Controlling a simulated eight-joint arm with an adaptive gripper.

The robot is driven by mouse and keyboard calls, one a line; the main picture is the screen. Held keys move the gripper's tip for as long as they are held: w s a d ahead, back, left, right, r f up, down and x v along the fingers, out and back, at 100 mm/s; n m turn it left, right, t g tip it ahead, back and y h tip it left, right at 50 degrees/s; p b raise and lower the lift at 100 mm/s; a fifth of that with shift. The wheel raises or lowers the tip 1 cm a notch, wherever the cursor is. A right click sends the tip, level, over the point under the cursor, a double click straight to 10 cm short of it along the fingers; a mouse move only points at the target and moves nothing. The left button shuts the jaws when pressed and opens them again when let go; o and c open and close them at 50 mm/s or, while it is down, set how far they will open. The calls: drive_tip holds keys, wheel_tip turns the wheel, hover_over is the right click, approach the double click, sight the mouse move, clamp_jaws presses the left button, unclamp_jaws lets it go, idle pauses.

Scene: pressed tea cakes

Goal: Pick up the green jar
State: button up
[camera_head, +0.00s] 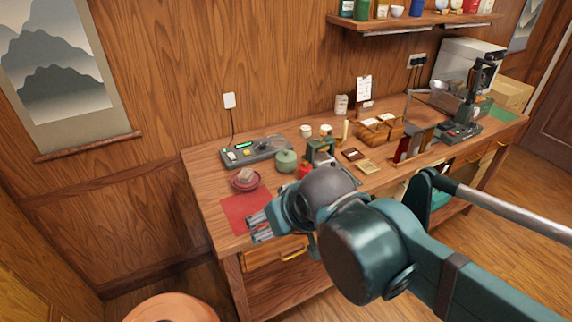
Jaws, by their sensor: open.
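A round green jar (286,161) with a lid and small knob stands upright on the wooden workbench, just right of a grey device with a green display. Several more jars or tins stand on the wall shelf, one of them green (362,10). My gripper (256,229) is open and empty over the front left edge of the bench, by the red mat. It is apart from the round green jar, to its lower left in the picture. My arm comes in from the right and covers part of the bench front.
A red mat (236,214) and a small reddish dish (245,179) are left of the jar. The grey device (257,150) is beside it. A green-framed tool (320,151) stands close on its right. Boxes and machines crowd the bench's right half.

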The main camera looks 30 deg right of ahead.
idle(0.3)
drive_tip(key=w+d+r+m+g+h+p, duration=0.1)
drive_tip(key=w+d+r+m+p, duration=0.15)
drive_tip(key=w, duration=0.25)
drive_tip(key=w+d+r+m+g+p, duration=0.1)
drive_tip(key=w+d+r+m+p, duration=0.15)
drive_tip(key=w, duration=0.35)
drive_tip(key=m+g+h+p, duration=0.3)
drive_tip(key=m+g+p, duration=0.3)
drive_tip(key=m+p, duration=0.7)
hover_over(284, 155)
drive_tip(key=a+b, duration=0.2)
drive_tip(key=f+m, duration=0.1)
drive_tip(key=f, duration=0.4)
drive_tip(key=f+m, duration=0.1)
drive_tip(key=f, duration=0.5)
drive_tip(key=shift+w+a+f, duration=0.1)
drive_tip(key=shift+a+f, duration=0.1)
drive_tip(key=shift+w+d+f+m, duration=0.25)
drive_tip(key=shift+f+m, duration=0.15)
drive_tip(key=shift+f, duration=0.2)
drive_tip(key=shift+f, duration=0.1)
drive_tip(key=shift+x, duration=1.2)
